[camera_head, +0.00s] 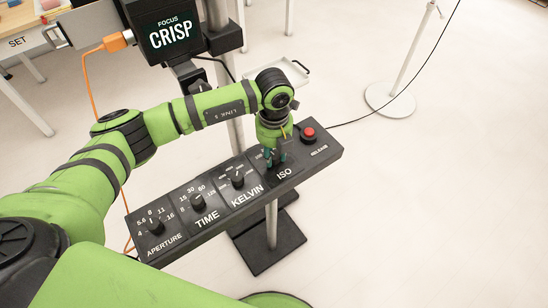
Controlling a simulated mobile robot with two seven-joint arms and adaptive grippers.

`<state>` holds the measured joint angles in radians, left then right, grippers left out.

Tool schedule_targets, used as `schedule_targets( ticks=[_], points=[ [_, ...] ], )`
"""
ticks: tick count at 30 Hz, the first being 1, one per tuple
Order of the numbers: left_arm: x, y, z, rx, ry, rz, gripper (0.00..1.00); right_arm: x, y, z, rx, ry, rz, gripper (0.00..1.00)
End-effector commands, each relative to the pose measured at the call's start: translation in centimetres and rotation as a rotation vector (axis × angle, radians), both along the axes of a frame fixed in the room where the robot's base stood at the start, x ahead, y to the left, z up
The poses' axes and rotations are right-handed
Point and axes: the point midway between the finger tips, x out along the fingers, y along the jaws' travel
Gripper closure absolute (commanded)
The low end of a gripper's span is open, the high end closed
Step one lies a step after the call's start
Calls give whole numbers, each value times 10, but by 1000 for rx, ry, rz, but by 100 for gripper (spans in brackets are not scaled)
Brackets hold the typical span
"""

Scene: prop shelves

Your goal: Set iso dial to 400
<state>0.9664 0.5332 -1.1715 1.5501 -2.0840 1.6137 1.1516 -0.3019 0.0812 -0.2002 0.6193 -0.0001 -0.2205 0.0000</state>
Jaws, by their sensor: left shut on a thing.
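A dark control panel (185,228) on a stand runs diagonally across the middle of the view. Its ISO section (286,174) is near the right end. My left gripper (274,163) points down over the ISO section and is shut on the ISO dial. The gripper hides the dial and most of its scale, so its setting cannot be read. My right gripper is not in view.
Aperture (155,226), time (198,202) and kelvin (237,179) dials line the panel to the left. A red release button (309,132) sits just right of ISO. A screen (168,33) reading "FOCUS CRISP" stands behind.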

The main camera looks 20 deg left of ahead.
Motion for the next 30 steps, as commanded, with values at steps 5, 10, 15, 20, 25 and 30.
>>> schedule_targets(
  ticks=[5,10,15,20,25,30],
  points=[
    [0,0,-7,2,0,-169,100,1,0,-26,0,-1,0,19],
    [0,0,-7,2,0,-329,100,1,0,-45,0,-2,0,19],
    [-1,0,-7,2,2,-486,100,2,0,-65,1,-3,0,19],
    [-1,0,-6,2,2,-613,100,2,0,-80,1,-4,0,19],
    [-1,0,-5,2,3,-721,100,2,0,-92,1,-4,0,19],
    [-1,0,-4,1,5,-792,100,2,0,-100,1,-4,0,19]
  ],
)
